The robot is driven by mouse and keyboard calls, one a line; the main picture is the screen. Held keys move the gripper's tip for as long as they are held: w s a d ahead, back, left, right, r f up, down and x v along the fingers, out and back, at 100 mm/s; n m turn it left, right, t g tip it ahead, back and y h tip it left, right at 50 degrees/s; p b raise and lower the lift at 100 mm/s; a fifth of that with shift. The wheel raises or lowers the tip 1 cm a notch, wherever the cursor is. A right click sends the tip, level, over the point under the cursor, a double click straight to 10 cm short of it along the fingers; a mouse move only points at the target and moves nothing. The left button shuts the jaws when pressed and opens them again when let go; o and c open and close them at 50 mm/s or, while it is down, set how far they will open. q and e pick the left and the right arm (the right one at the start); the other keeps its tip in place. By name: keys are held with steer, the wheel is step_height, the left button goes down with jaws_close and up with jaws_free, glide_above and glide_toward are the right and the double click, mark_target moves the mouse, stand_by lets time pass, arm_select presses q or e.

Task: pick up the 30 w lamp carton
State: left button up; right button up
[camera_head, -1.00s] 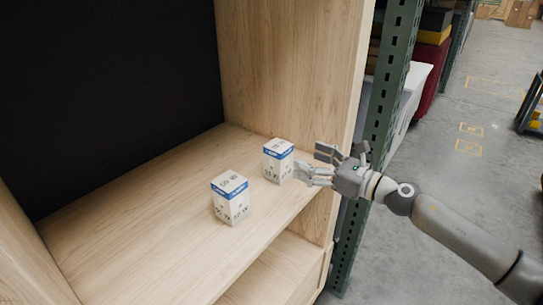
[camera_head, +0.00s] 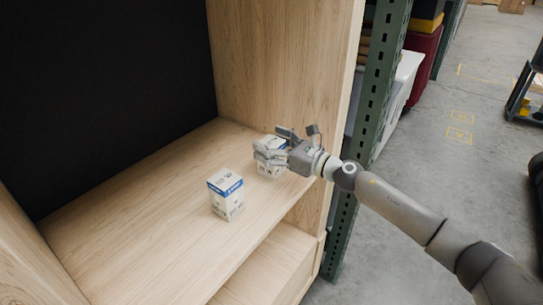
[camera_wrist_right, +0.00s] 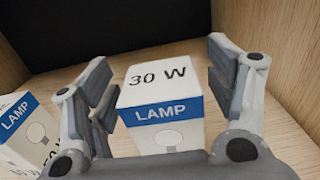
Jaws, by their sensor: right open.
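The 30 W lamp carton (camera_wrist_right: 160,97) is a white box with a blue band, marked "30 W" and "LAMP" in the right wrist view. It stands upright on the wooden shelf, and in the head view (camera_head: 268,168) it is partly hidden by my right gripper (camera_head: 273,149). My right gripper is open, with its fingers on either side of the carton; in the right wrist view (camera_wrist_right: 165,90) a gap shows on the right, and the left finger is close to the carton. My left gripper is not in view.
A second lamp carton (camera_head: 227,195) stands nearer on the shelf, left of the first; it also shows in the right wrist view (camera_wrist_right: 22,135). The wooden side wall (camera_head: 285,60) rises behind my gripper. A green rack post (camera_head: 382,90) stands to the right. The shelf's left part is bare.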

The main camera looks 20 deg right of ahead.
steer(key=c, duration=1.1)
steer(key=shift+r, duration=0.1)
steer(key=shift+c, duration=0.2)
